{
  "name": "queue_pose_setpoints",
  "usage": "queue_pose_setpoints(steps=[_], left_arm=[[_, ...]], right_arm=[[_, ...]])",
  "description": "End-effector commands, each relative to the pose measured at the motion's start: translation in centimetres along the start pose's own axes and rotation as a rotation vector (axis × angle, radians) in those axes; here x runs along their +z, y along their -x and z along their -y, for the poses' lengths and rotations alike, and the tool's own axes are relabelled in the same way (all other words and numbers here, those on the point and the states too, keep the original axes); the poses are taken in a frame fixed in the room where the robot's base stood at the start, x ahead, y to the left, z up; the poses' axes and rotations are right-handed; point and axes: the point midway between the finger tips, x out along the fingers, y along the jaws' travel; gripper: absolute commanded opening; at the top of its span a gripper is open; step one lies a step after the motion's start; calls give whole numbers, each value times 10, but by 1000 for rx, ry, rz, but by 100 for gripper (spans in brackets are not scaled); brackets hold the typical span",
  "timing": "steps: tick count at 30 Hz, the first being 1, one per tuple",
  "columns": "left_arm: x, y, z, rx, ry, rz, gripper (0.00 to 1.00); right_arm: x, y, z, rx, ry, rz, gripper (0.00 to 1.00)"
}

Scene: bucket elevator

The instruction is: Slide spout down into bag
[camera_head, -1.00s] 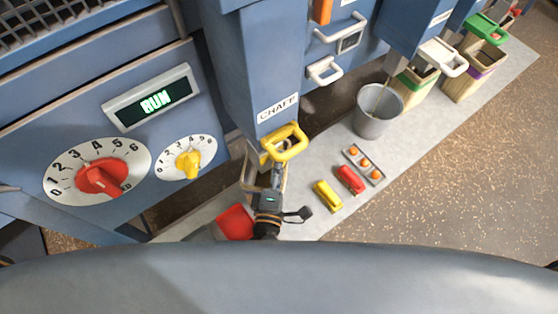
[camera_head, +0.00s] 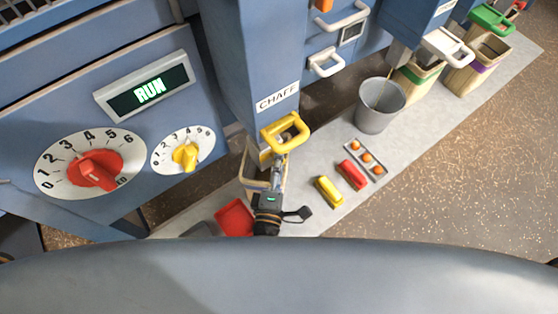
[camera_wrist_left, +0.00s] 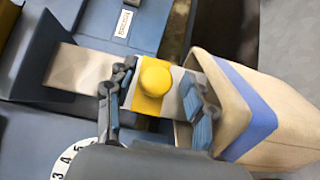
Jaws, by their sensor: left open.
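The chaff spout is a grey metal chute with a yellow band in the left wrist view (camera_wrist_left: 82,78). A round yellow knob (camera_wrist_left: 156,79) sits on that band. In the head view a yellow loop handle (camera_head: 286,133) hangs below the CHAFF label. The bag, tan with a blue stripe, stands at the spout's lower end (camera_wrist_left: 250,105) with its mouth open toward it; in the head view it is mostly behind my arm (camera_head: 250,170). My left gripper (camera_head: 277,168) is open just below the handle; its fingers (camera_wrist_left: 158,92) lie either side of the knob. Contact is unclear.
A grey bucket (camera_head: 380,105), a red block (camera_head: 352,174) and a yellow block (camera_head: 328,191) stand to the right. Open floor lies beyond.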

Motion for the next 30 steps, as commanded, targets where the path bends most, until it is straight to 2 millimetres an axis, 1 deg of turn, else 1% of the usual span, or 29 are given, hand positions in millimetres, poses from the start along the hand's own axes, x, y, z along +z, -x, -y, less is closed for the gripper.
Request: queue_pose_setpoints(steps=[5, 12, 16, 21, 30], left_arm=[[0, 29, 2, -6, 0, 2, 53], [0, 80, 2, -6, 0, 2, 53], [0, 101, 2, -6, -1, 2, 53], [0, 115, 1, -4, 0, 1, 53], [0, 117, 1, -3, 0, 1, 53]], right_arm=[[-1, 0, 1, -2, -1, -1, 40], [-1, 0, 2, -2, -1, -2, 40], [-1, 0, 2, -2, -1, -2, 40], [-2, 0, 2, -2, -1, -2, 40], [-1, 0, 2, -2, -1, -2, 40]])
